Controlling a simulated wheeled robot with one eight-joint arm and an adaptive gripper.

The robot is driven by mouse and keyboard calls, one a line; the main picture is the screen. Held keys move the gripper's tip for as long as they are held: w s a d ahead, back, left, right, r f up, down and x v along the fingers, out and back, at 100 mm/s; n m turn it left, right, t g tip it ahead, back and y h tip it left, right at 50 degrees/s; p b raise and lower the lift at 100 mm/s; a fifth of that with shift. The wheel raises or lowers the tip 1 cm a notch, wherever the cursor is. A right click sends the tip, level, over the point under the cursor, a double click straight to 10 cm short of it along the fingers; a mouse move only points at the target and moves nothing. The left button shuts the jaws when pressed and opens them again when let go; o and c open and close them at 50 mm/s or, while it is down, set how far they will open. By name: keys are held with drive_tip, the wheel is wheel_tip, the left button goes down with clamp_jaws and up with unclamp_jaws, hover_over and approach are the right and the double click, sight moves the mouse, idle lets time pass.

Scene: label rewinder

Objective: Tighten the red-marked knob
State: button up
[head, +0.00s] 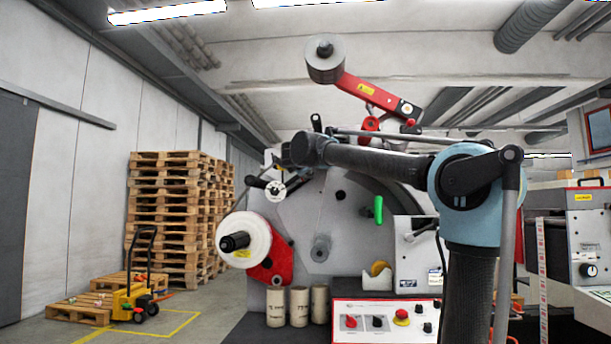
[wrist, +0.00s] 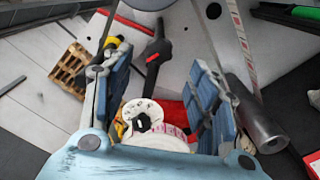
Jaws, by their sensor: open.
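In the wrist view my gripper (wrist: 160,98) is open, with blue finger pads left and right and nothing held between them. Between and beyond the fingers lies a white disc (wrist: 140,108) with a small black knob-like part (wrist: 143,123) at its middle. A black handle with a thin red mark (wrist: 153,56) shows above the disc. In the head view a black handle (head: 257,183) sits beside a white disc (head: 275,188), below my arm's end. Which of these is the red-marked knob I cannot tell. A red knob (head: 351,322) is also on the control panel.
A white roll (head: 247,242) on a red arm (head: 272,265) stands out at the machine's left. Several cardboard cores (head: 299,306) stand below, beside the control panel (head: 346,307). Pallets (head: 168,205) and a yellow pallet truck (head: 130,302) are at the left. In the wrist view a grey cylinder (wrist: 255,120) lies right of the fingers.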

drive_tip(key=w, duration=0.9)
drive_tip(key=shift+d, duration=0.2)
drive_tip(key=shift+s, duration=0.1)
drive_tip(key=c, duration=1.1)
